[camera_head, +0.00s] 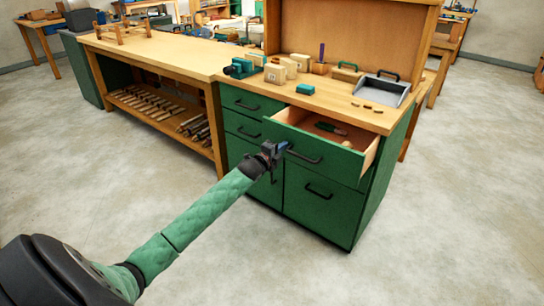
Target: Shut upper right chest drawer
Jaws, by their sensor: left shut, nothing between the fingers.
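The upper right drawer (328,158) of the green chest (361,215) is pulled out. Its wooden inside shows, with a green-handled tool (331,129) lying in it. The drawer has a dark bar handle (304,156) on its green front. My left gripper (284,147) is shut and empty. Its fingertips are at the left part of the drawer front, close to the left end of the handle; I cannot tell whether they touch. My right gripper is not in view.
The chest top holds wooden blocks (275,73), a teal block (305,89) and a grey dustpan-like tray (382,89). A long workbench (150,52) with a lower shelf of tools adjoins on the left. The concrete floor in front and at right is clear.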

